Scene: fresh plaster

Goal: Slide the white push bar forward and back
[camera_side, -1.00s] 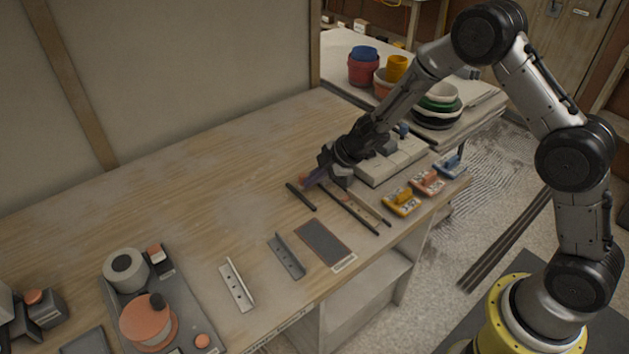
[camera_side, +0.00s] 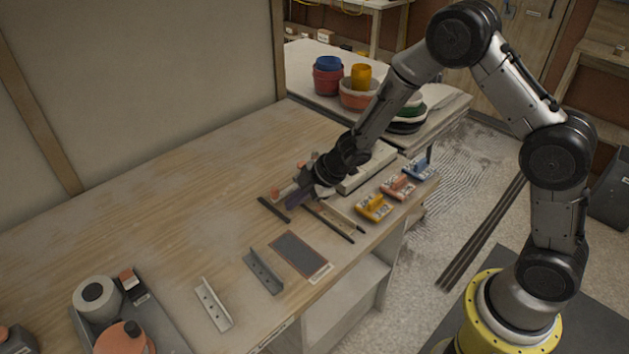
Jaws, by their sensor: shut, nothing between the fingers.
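My gripper (camera_side: 298,198) is low over the workbench near its right part, with its dark fingers shut and pointing down and to the left. A pale bar (camera_side: 289,188) with an orange end (camera_side: 275,191) shows just behind and to the left of the fingers; it looks like the white push bar. My gripper hides part of it, and I cannot tell whether the fingers touch it. A short dark rail (camera_side: 273,209) lies to the left of the fingers. A longer dark rail (camera_side: 332,224) runs to the right toward the bench's front edge.
Yellow (camera_side: 373,208), orange (camera_side: 398,187) and blue (camera_side: 418,170) handled blocks line the front edge at right. A dark framed plate (camera_side: 299,254) and metal brackets (camera_side: 263,272) lie in front. The bench's back left is clear.

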